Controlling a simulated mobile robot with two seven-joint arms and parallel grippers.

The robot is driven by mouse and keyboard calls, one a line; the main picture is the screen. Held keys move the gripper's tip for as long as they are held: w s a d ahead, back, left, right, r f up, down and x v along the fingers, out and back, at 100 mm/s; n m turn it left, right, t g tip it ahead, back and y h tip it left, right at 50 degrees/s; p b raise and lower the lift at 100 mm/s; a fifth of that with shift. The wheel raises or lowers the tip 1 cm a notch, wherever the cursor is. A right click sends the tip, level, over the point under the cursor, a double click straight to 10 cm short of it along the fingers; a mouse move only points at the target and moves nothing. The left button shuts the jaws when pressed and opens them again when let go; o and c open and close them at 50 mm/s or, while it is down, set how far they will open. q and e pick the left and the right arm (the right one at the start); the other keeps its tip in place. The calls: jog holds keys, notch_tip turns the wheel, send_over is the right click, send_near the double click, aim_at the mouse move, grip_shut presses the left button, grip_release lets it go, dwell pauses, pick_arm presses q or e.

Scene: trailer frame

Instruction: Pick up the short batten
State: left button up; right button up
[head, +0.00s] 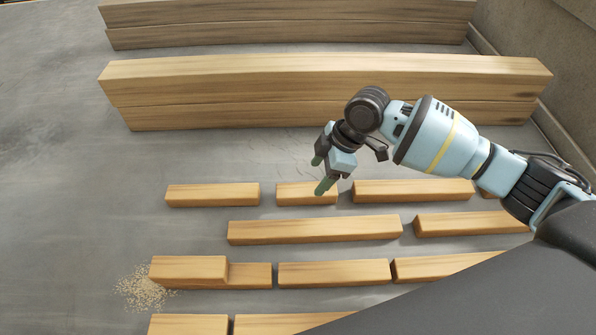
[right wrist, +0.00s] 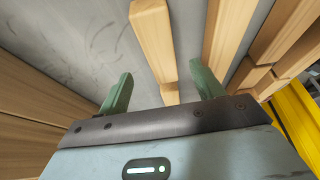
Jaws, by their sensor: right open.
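The shortest wooden batten (head: 300,194) that shows whole lies on the grey floor in the far row, between a medium batten (head: 212,195) and a longer one (head: 412,190). My right gripper (head: 321,173) is open and empty just above it, and one green fingertip overlaps its right part in the head view. In the right wrist view the two fingers (right wrist: 162,72) are spread apart. A wooden batten (right wrist: 153,40) runs between them there, with a narrower length of wood at its lower end. I cannot tell whether the fingers touch any wood. My left gripper is out of view.
Stacked long beams (head: 320,80) lie behind the battens. Nearer rows hold a long batten (head: 315,230) and several others. A raised block (head: 188,270) stands by sawdust (head: 145,288) at left. A wall (head: 560,60) bounds the right. The left floor is clear.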

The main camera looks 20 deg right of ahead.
aim_at(308, 189)
jog(key=shift+r, duration=0.1)
jog(key=shift+s, duration=0.15)
jog(key=shift+a+f, duration=0.15)
jog(key=shift+f, duration=0.2)
jog(key=shift+w+x, duration=0.2)
jog(key=shift+x, duration=3.3)
jog(key=c, duration=1.1)
